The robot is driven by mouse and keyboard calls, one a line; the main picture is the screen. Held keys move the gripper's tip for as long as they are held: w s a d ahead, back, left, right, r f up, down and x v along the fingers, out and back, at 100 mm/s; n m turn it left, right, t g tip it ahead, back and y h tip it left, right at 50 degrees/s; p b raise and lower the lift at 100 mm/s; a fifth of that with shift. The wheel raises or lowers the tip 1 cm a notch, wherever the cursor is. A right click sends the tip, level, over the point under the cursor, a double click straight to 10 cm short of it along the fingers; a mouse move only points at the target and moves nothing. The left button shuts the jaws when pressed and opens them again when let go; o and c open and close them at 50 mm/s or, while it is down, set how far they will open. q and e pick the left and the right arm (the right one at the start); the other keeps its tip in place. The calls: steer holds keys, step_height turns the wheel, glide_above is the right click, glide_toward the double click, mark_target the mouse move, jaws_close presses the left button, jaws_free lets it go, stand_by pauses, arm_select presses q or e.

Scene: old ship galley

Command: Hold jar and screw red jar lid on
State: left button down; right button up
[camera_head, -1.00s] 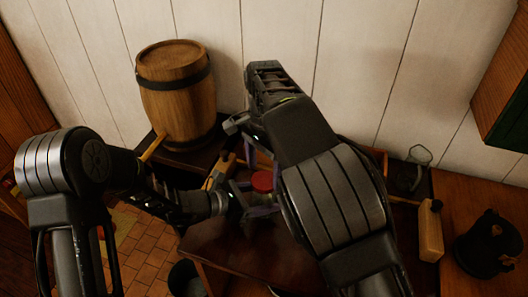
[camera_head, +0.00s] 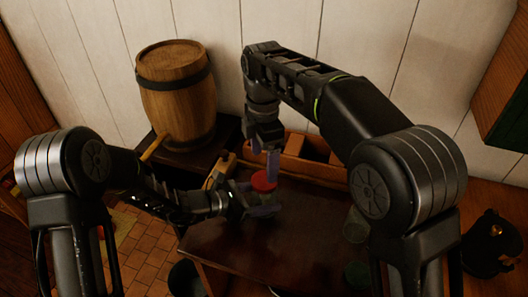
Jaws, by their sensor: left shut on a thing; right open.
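The red jar lid (camera_head: 263,182) shows as a red disc near the middle of the head view, above the table. My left gripper (camera_head: 264,203) comes in from the left, just below the lid, and is shut on the jar. The jar is almost wholly hidden by the fingers and the lid, so I cannot tell how the lid is seated. My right gripper (camera_head: 268,164) points down from above, open, with its purple fingers at the lid. It is not gripping the lid.
A barrel (camera_head: 176,95) stands at the back left. A black pot (camera_head: 492,243) is at the right. My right arm spans the right side.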

mark_target(264, 179)
steer(key=n, duration=0.1)
steer(key=r+n, duration=0.1)
steer(key=n, duration=0.3)
steer(key=shift+w+r, duration=0.15)
steer(key=shift+r, duration=0.1)
steer(key=shift+f, duration=0.1)
steer(key=shift+f, duration=3.95)
steer(key=shift+c, duration=0.5)
